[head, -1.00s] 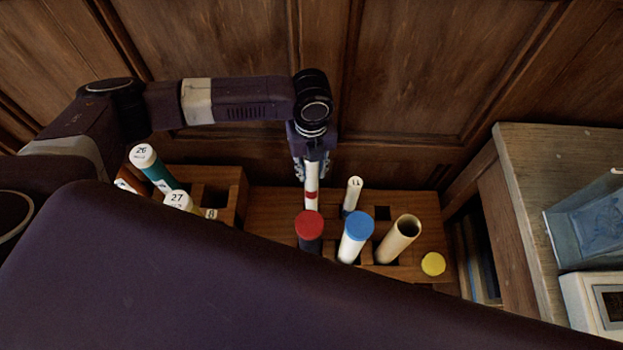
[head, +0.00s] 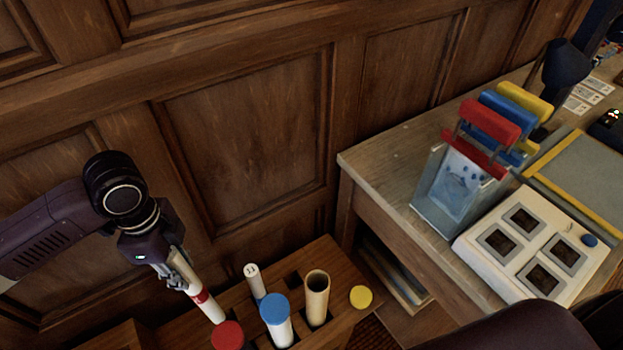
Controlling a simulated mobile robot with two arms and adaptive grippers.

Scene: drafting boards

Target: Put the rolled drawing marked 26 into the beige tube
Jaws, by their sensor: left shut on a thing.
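The beige tube (head: 317,298) stands open and upright in a wooden rack (head: 341,322) at the bottom centre. My left gripper (head: 178,278) is shut on a white roll with a red band (head: 206,304), left of the beige tube. The roll is tilted, and its lower end reaches down near a red cap (head: 228,335); I cannot tell whether it rests in anything. No number shows on it. No roll marked 26 is readable now. My right gripper is not in view.
A blue-capped tube (head: 275,318) and a thin white roll (head: 253,279) stand between the held roll and the beige tube. A yellow cap (head: 361,297) is at its right. A desk (head: 390,165) holds a clear holder (head: 445,190) and a white panel box (head: 530,245).

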